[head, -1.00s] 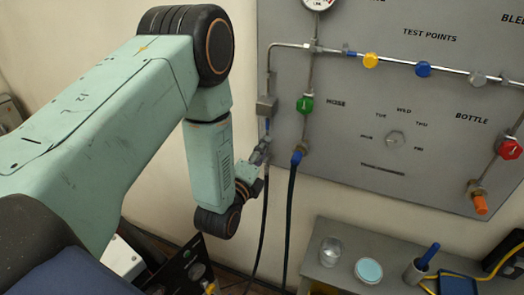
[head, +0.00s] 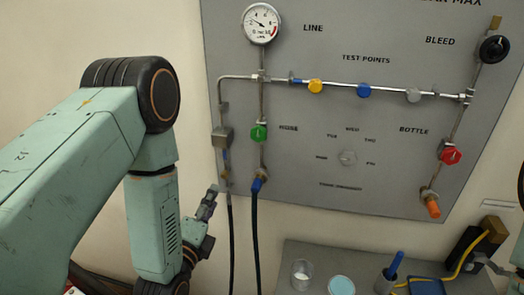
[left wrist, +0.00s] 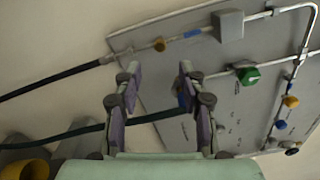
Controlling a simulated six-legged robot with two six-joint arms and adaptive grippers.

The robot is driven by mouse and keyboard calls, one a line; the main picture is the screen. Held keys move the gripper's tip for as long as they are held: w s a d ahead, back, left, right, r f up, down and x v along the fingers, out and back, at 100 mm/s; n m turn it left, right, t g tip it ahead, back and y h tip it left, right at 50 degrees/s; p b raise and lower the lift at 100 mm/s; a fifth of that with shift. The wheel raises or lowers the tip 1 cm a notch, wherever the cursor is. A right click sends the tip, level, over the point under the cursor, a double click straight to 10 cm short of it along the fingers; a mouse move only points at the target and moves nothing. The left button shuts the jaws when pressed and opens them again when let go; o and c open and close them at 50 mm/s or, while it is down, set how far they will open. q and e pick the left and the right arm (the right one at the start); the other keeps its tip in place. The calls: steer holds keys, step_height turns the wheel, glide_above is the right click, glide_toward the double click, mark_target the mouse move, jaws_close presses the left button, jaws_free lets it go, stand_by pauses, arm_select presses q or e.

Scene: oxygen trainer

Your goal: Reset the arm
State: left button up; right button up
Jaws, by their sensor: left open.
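My left arm comes in from the left in the head view, bent down at the elbow. My left gripper (head: 209,194) is just left of the dark hose (head: 231,240) that hangs from the grey box fitting (head: 222,138). In the left wrist view my left gripper (left wrist: 158,72) is open, its two fingers apart with nothing held. The second hose (head: 255,225), with a blue end, hangs below the green knob (head: 258,133). In the left wrist view this hose (left wrist: 85,128) passes behind the fingers. My right gripper is not in view.
The grey panel (head: 300,170) carries a gauge (head: 262,23), a red knob (head: 450,155), a black knob (head: 493,48) and coloured test points. Below it, a grey shelf (head: 315,255) holds a clear cup (head: 301,273), a light blue-topped jar (head: 341,286) and a holder with a blue pen.

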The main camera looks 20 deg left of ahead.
arm_select(q)
steer(key=s+d+f+n+g+b, duration=0.1)
steer(key=s+f+n+g+b, duration=0.5)
steer(key=s+f, duration=0.4)
steer(key=s+d+f+n+g+h+b, duration=0.1)
steer(key=s+f+n+g+b, duration=0.4)
steer(key=s+f, duration=0.5)
steer(key=s+d+f+n+g+b, duration=0.2)
steer(key=s+f+n+g+b, duration=0.4)
steer(key=f, duration=1.2)
steer(key=s+n+g, duration=0.1)
steer(key=s+n, duration=0.2)
steer(key=s, duration=0.1)
steer(key=shift+f+n+h+b, duration=0.2)
steer(key=shift+n+h+b, duration=0.1)
steer(key=shift+b, duration=0.05)
steer(key=shift+r, duration=0.1)
